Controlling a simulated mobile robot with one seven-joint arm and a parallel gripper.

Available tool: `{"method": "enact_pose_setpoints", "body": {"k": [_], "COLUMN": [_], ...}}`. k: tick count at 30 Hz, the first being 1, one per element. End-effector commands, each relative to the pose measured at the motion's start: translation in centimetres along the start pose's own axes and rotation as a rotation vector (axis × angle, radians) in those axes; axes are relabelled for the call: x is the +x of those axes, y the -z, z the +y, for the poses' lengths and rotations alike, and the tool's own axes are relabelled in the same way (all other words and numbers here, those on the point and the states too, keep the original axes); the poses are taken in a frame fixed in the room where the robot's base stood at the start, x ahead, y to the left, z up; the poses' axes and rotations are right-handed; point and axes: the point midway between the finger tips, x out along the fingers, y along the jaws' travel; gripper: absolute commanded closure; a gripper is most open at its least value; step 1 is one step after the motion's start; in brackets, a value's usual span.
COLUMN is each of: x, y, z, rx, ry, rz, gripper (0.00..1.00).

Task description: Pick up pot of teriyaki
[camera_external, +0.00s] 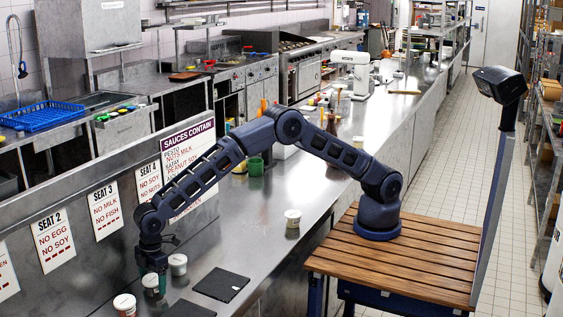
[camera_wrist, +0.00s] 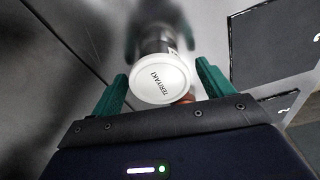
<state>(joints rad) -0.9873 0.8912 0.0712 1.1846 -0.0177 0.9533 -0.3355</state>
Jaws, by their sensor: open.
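The pot of teriyaki (camera_wrist: 159,80) has a round white lid with TERIYAKI printed on it, seen from above in the wrist view. My gripper (camera_wrist: 162,72) is open, with one green finger on each side of the lid and visible gaps between. In the external view my gripper (camera_external: 153,264) points down, low over the steel counter, with a white-lidded pot (camera_external: 150,282) right at its fingers; its label cannot be read there. The pot's lower body is mostly hidden.
Another white-lidded pot (camera_external: 178,264) stands close to the right of my gripper, and one (camera_external: 125,304) at the front left. A further pot (camera_external: 293,218) stands apart on the counter. Dark square mats (camera_external: 221,284) lie to the right. A wall with seat signs (camera_external: 53,240) rises behind.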

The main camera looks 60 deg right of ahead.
Motion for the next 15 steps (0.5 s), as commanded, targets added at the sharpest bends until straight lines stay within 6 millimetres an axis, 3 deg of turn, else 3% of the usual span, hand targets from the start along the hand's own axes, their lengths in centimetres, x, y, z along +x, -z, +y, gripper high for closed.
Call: {"method": "enact_pose_setpoints", "body": {"k": [3, 9, 15], "x": [-0.02, -0.03, -0.06], "y": [0.00, 0.00, 0.01], "z": [0.01, 0.02, 0.02], "rx": [0.000, 0.000, 0.000], "ry": [0.000, 0.000, 0.000], "rz": [0.000, 0.000, 0.000], "gripper": [0.25, 0.64, 0.64]}}
